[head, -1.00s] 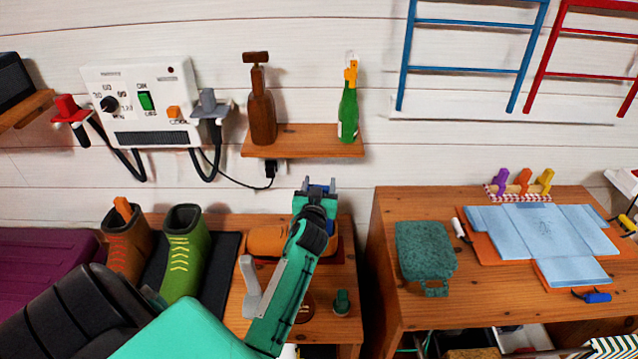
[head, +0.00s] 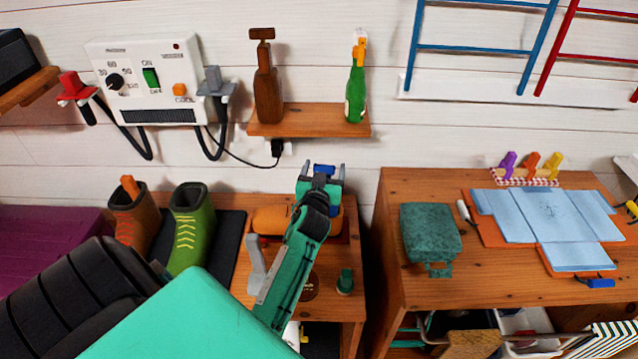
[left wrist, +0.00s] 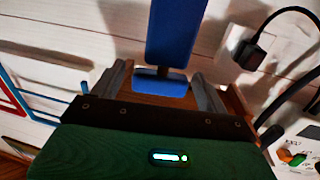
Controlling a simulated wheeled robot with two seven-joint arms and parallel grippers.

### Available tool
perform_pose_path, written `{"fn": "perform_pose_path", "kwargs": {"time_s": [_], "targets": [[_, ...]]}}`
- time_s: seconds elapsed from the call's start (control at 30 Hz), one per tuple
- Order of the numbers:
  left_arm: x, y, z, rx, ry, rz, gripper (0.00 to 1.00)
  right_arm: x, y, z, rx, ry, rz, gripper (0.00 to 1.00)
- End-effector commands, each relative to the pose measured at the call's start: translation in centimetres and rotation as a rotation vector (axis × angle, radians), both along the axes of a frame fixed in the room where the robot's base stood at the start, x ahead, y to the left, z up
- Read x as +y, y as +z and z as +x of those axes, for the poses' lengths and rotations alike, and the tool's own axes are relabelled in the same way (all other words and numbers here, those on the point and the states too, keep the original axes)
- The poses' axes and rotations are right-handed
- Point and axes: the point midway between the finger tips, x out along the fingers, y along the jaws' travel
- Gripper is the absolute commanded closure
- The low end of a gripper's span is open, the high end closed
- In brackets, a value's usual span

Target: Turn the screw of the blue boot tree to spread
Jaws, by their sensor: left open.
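My left gripper (head: 322,172) is open above the back of the wooden bench, its two fingers apart. A blue piece (head: 324,169) shows between the fingertips. In the left wrist view a long blue body (left wrist: 177,35) with a smaller blue block (left wrist: 160,84) below it and a dark part between them lies between my open fingers (left wrist: 163,85). It looks like the blue boot tree; I cannot tell whether the fingers touch it. Its screw is not clearly seen. My right gripper is not in view.
A brown boot (head: 132,222) with an orange piece in its top and a green boot (head: 192,232) stand on a black mat (head: 227,240). An orange case (head: 268,219) and a small green item (head: 345,282) are on the bench (head: 352,250). A shelf (head: 310,122) hangs above.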

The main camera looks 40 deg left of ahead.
Motion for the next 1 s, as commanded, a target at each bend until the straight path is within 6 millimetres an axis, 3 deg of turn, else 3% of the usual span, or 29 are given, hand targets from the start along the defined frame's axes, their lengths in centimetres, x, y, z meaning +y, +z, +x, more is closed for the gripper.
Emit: {"fn": "perform_pose_path", "kwargs": {"time_s": [0.17, 0.5, 0.7, 1.0], "targets": [[-2.0, -0.4, -3.7, 0.002, 0.001, -0.002, 0.24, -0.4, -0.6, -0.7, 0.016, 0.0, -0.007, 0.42], [-5.0, -0.2, -9.1, 0.002, 0.001, -0.001, 0.24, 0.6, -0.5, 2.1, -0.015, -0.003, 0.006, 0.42], [-5.6, -0.1, -10.2, 0.001, 0.0, 0.0, 0.24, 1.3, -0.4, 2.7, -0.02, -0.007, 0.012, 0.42], [-5.6, 0.0, -10.2, 0.0, 0.0, 0.001, 0.24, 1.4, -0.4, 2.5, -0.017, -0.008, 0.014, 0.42]]}}
